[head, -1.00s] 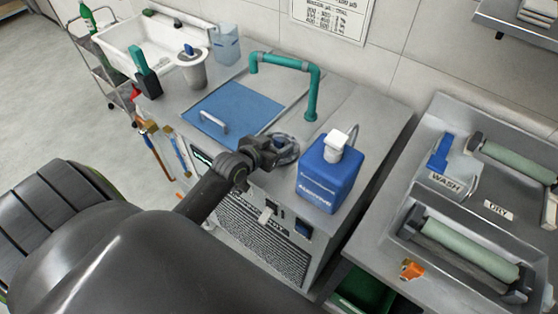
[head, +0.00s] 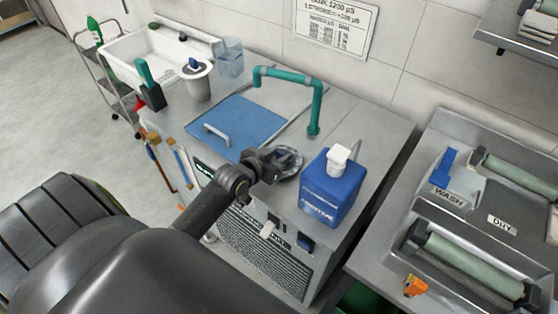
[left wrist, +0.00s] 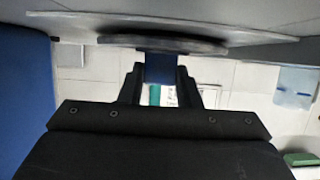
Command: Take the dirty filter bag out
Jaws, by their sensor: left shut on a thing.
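The dirty filter bag shows as a round grey rim (head: 297,168) at the front of the grey unit's top, left of the blue jug. In the left wrist view its rim (left wrist: 170,43) is seen nearly edge-on, with a blue tab (left wrist: 160,67) between the fingers. My left gripper (head: 286,160) is shut on that tab. The bag's body is hidden, and I cannot tell whether the rim sits on the top or slightly above it. My right gripper is not in view.
A blue jug (head: 332,192) with a white cap stands close to the right of the gripper. A blue lid (head: 238,122) with a handle lies behind left, and a teal pipe (head: 316,105) rises behind.

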